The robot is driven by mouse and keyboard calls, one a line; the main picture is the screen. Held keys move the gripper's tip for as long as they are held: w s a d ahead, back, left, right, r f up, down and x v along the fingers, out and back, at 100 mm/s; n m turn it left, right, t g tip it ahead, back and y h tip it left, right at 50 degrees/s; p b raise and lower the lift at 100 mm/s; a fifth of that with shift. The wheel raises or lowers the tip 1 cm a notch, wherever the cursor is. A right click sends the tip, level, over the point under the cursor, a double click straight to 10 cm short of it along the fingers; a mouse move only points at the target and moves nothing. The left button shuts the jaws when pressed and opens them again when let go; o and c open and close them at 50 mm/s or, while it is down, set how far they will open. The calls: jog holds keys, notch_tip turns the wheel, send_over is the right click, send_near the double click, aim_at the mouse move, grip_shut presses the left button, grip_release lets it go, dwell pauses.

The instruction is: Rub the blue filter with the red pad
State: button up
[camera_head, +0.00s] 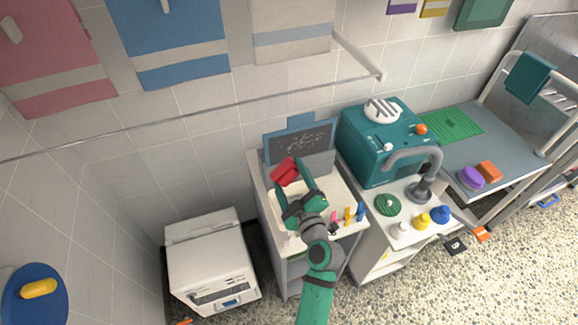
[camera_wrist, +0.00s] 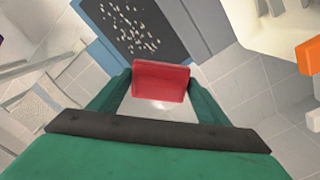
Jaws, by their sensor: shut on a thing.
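My gripper (camera_head: 299,192) is shut on the red pad (camera_head: 285,170), above the white counter in the head view. In the wrist view the red pad (camera_wrist: 161,80) sits between the two green fingers (camera_wrist: 160,95). The blue filter (camera_head: 301,139) stands upright at the back of the counter, a blue frame around a dark panel with pale specks. In the wrist view the filter's dark speckled panel (camera_wrist: 135,28) lies beyond the pad, toward the upper left. The pad looks apart from the panel, but I cannot tell the exact gap.
Small coloured items, including a yellow one (camera_head: 348,215), lie on the counter's right front. A white cabinet (camera_head: 211,262) stands lower left. A rail (camera_head: 200,114) runs along the wall above.

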aim_at(324, 137)
jog(key=shift+x, duration=3.05)
jog(key=shift+x, duration=1.35)
jog(key=shift+w+d, duration=0.9)
jog(key=shift+d, duration=1.75)
jog(key=shift+w+d, duration=0.9)
jog(key=shift+d, duration=1.8)
jog(key=shift+w+d, duration=0.9)
jog(key=shift+d, duration=1.75)
jog(key=shift+a, duration=0.15)
jog(key=shift+s+a, duration=0.55)
jog(key=shift+a, duration=1.05)
jog(key=shift+s+a, duration=0.55)
jog(key=shift+a, duration=1)
jog(key=shift+s+a, duration=0.55)
jog(key=shift+a, duration=1.05)
